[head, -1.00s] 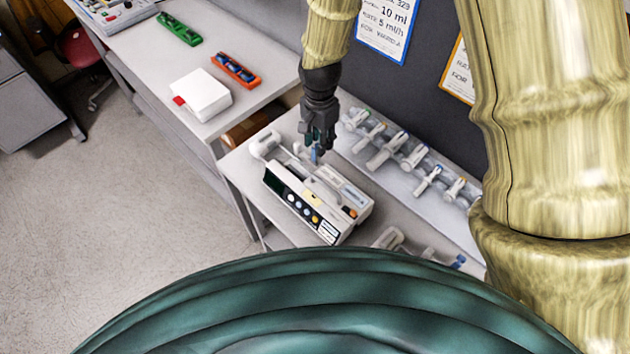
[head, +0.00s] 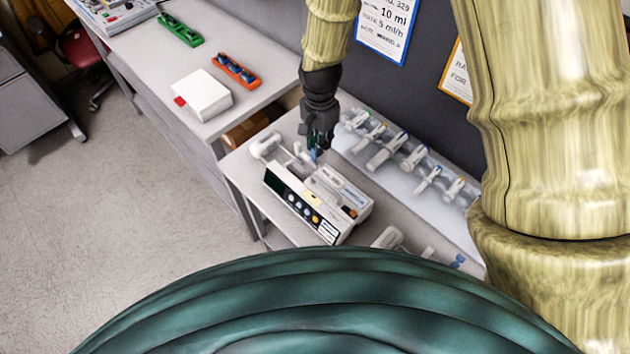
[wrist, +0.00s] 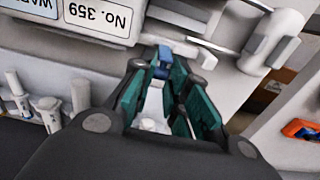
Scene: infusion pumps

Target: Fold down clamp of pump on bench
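The infusion pump (head: 305,205) lies on the bench (head: 240,165), its dark display and coloured buttons facing the front left. Its upper side has a white trough with a small orange part at the right end. My gripper (head: 315,153) points down at the pump's back left side. In the wrist view, my gripper's two teal fingers (wrist: 165,80) straddle a narrow blue-tipped piece (wrist: 162,62), probably on the clamp. A white part shows below it between the fingers. I cannot tell whether the fingers touch the piece. The clamp's own shape is mostly hidden by my gripper.
More white parts (head: 388,238) lie to the front right. A white box (head: 201,95), an orange tray (head: 236,71) and a green tray (head: 179,30) rest on the neighbouring table. A dark wall panel stands close behind.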

